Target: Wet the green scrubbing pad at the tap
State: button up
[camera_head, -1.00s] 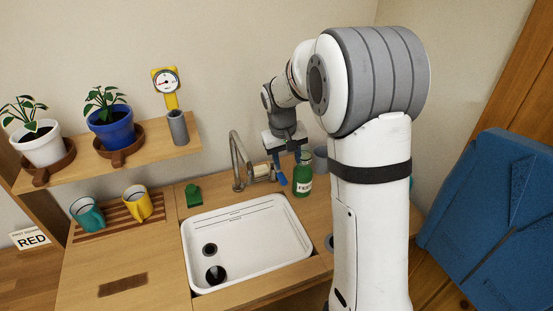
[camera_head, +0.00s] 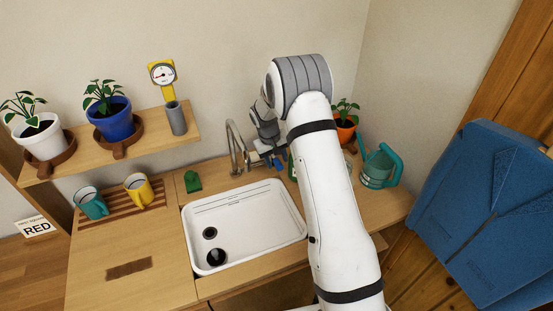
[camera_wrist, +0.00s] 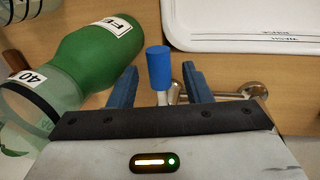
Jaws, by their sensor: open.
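The green scrubbing pad (camera_head: 192,181) lies on the counter behind the sink's left back corner, left of the tap. The metal tap (camera_head: 233,146) rises behind the white sink (camera_head: 222,199). In the head view my gripper (camera_head: 277,163) is beside the tap, on its right, partly hidden by my arm. In the wrist view my gripper (camera_wrist: 160,88) is open, its blue fingers on either side of a blue-capped lever (camera_wrist: 158,68). The lever appears attached to the metal tap fitting (camera_wrist: 218,95). I cannot tell whether the fingers touch it.
A green labelled bottle (camera_wrist: 90,58) and a clear cup marked 40 (camera_wrist: 30,105) stand close to my gripper. A teal watering can (camera_head: 378,168) and an orange-potted plant (camera_head: 345,128) are at the right. Yellow (camera_head: 138,190) and teal (camera_head: 90,204) mugs stand on a slatted rack.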

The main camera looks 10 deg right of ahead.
jog(key=shift+d+f, duration=0.1)
jog(key=shift+f, duration=0.3)
jog(key=shift+c, duration=0.3)
grip_shut()
